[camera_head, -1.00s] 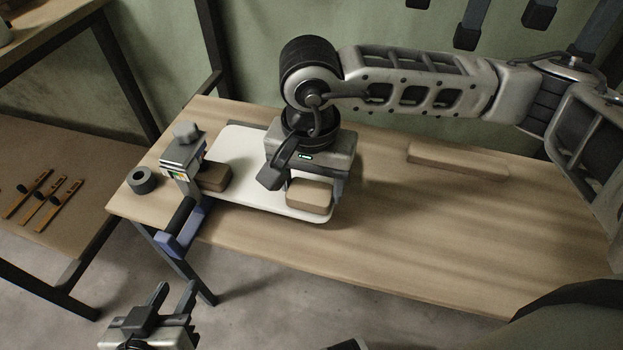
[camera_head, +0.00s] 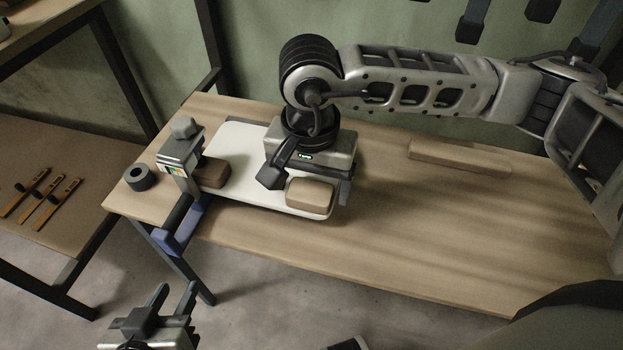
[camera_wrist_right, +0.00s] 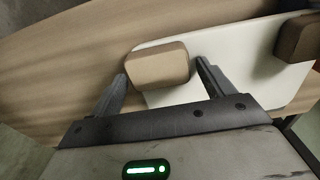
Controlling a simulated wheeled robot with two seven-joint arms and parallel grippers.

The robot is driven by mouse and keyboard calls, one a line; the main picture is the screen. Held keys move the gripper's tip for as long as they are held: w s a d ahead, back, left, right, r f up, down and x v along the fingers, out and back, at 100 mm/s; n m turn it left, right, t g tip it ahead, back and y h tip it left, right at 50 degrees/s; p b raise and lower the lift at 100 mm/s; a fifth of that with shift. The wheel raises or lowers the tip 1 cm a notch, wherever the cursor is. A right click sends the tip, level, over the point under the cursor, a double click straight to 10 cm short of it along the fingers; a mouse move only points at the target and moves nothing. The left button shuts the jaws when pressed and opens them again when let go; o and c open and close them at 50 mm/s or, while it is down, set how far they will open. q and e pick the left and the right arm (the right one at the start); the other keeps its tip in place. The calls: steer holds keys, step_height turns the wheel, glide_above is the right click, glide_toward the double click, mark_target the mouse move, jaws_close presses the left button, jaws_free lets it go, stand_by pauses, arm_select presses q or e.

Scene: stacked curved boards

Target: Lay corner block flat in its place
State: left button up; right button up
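A light brown block (camera_head: 310,195) lies, apparently flat, at the front right corner of the white board (camera_head: 245,150). It also shows in the right wrist view (camera_wrist_right: 158,66), overlapping the edge of the board. My right gripper (camera_wrist_right: 161,70) is open, with its fingers on either side of this block. The left-hand finger in that view is very near or touching the block; a gap shows at the other. In the head view the right gripper's body hides part of the board. My left gripper (camera_head: 175,292) is open and empty, in front of the table.
A darker block (camera_head: 213,172) sits on the board's left part, beside a clamp-like device (camera_head: 180,155). A black ring (camera_head: 139,177) lies at the table's left end. A long wooden block (camera_head: 460,158) lies at the back right. The table's right part is clear.

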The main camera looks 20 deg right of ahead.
steer(key=shift+s+r+p, duration=0.1)
steer(key=shift+r+p, duration=1.1)
steer(key=shift+r, duration=1.8)
steer(key=shift+o, duration=0.3)
steer(key=o, duration=0.4)
steer(key=shift+c, duration=0.2)
step_height(320, 180, up, 16)
steer(key=p, duration=0.1)
steer(key=shift+s+a, duration=0.2)
steer(key=shift+s, duration=0.05)
